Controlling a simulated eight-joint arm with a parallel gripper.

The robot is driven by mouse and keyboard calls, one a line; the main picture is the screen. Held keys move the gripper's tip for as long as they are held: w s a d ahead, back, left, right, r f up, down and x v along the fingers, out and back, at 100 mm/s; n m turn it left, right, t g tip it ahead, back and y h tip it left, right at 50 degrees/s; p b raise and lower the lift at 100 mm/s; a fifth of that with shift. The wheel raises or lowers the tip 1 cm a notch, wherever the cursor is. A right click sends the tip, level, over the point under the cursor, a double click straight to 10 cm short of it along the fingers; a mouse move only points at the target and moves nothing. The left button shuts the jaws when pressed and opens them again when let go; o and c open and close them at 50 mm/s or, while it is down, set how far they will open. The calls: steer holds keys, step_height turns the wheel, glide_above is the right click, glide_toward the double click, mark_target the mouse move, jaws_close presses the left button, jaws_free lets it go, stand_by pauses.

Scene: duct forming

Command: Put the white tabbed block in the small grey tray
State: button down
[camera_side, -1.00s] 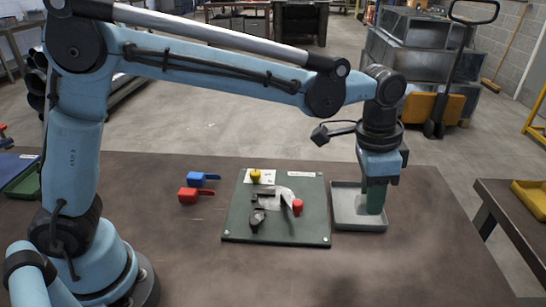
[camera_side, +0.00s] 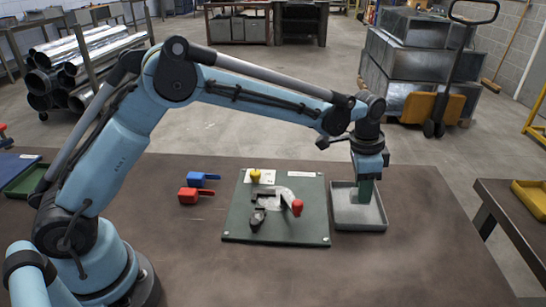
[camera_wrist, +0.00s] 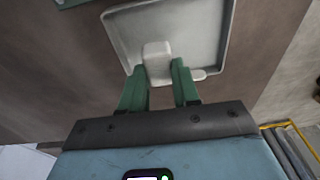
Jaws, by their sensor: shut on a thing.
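The white tabbed block (camera_wrist: 157,50) is between the two green fingers of my gripper (camera_wrist: 158,68) in the wrist view, and they are shut on it. Its pale tab (camera_wrist: 205,74) appears to stick out past the right finger. The small grey tray (camera_side: 341,215) sits on the brown table, right of the green board; its light floor and rim (camera_wrist: 228,35) also show in the wrist view. In the side view my gripper (camera_side: 365,201) points down over the tray, and its fingers hide the block. I cannot tell whether the block touches the tray floor.
The green board (camera_side: 240,222) left of the tray carries a yellow knob (camera_side: 255,176), a red knob (camera_side: 297,207) and dark and grey parts. A blue block (camera_side: 196,178) and a red block (camera_side: 188,196) lie left of it. The table front is clear.

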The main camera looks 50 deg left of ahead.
steer(key=shift+f, duration=1.75)
steer(key=shift+f, duration=0.15)
steer(key=c, duration=0.8)
jaws_free()
